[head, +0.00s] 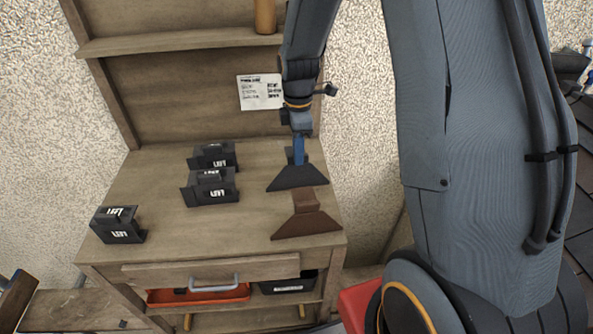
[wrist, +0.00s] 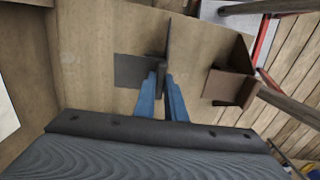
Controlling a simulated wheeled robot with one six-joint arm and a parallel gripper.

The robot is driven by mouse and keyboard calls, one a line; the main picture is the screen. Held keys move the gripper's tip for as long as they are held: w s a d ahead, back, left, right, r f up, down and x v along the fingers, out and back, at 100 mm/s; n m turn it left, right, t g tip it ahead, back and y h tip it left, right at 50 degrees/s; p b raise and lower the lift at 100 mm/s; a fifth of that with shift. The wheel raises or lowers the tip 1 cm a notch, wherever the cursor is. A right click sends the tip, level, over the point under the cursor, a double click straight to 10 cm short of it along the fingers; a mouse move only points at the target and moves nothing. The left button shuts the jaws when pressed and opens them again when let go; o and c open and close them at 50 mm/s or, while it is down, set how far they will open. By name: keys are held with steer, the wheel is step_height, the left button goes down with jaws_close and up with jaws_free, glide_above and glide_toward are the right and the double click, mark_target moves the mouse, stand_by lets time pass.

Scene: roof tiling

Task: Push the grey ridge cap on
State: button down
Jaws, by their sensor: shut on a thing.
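The dark grey ridge cap (head: 297,178) is at the right side of the wooden workbench, with its sloped sides flaring downward. My gripper (head: 298,157) is above it with blue fingers shut on its upper part. In the wrist view the blue fingers (wrist: 164,85) close on the grey cap (wrist: 134,71), seen partly edge-on. I cannot tell whether the cap touches the bench top. A brown ridge cap (head: 306,216) of similar shape stands just in front of it, and shows at the right in the wrist view (wrist: 228,84).
Three dark brackets marked LEFT (head: 120,225) stand on the left and middle of the bench (head: 165,175). A drawer with a handle (head: 214,282) is below, over a red tray (head: 200,295). A paper note (head: 260,92) hangs behind. Dark roof tiles (head: 581,215) show at far right.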

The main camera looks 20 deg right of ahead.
steer(key=shift+r+p, duration=1.4)
steer(key=shift+r, duration=0.65)
